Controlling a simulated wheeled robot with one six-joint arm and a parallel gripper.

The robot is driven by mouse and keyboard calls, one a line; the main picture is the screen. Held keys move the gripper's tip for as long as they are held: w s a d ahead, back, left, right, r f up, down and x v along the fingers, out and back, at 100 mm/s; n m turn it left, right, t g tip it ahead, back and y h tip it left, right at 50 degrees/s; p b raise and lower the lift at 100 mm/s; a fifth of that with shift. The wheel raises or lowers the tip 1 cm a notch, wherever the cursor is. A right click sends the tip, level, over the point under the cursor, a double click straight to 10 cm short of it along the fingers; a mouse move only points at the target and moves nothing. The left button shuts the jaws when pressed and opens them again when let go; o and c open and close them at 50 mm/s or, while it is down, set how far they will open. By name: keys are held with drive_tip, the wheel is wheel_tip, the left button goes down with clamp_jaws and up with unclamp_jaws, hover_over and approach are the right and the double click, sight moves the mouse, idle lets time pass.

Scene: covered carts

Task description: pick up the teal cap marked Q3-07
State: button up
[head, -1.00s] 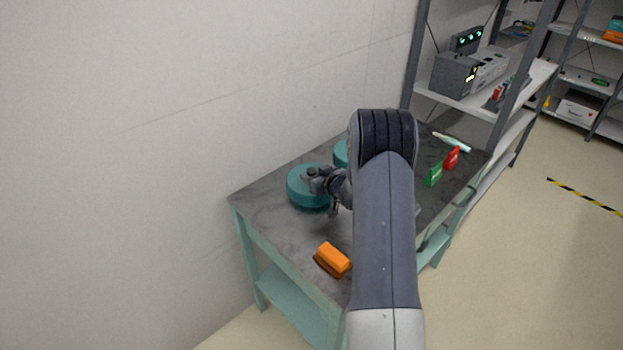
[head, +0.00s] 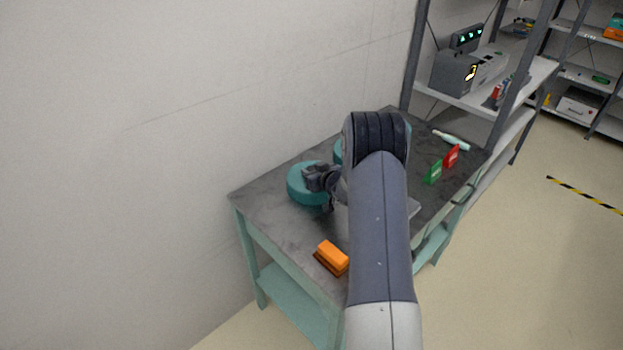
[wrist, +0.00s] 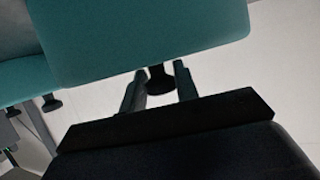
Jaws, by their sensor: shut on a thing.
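A round teal cap (head: 300,193) sits on the dark grey top of the cart, near its left end. My gripper (head: 309,178) is over this cap and shut on its black knob. In the wrist view the teal cap (wrist: 150,40) fills the upper part, with its dark knob (wrist: 158,80) between the two fingers (wrist: 160,86). A second teal cap (head: 338,152) is mostly hidden behind my arm; in the wrist view a second teal cap (wrist: 25,80) with its own dark knob shows at the left. I cannot read any marking on either cap.
An orange block (head: 333,254) lies near the cart's front edge. A green card (head: 433,172), a red card (head: 451,156) and a pale bottle-like item (head: 452,140) are on the right. A wall runs behind the cart. A shelf with a grey device (head: 455,72) stands at the back right.

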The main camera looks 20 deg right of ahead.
drive_tip(key=shift+c, duration=0.6)
drive_tip(key=shift+r, duration=0.1)
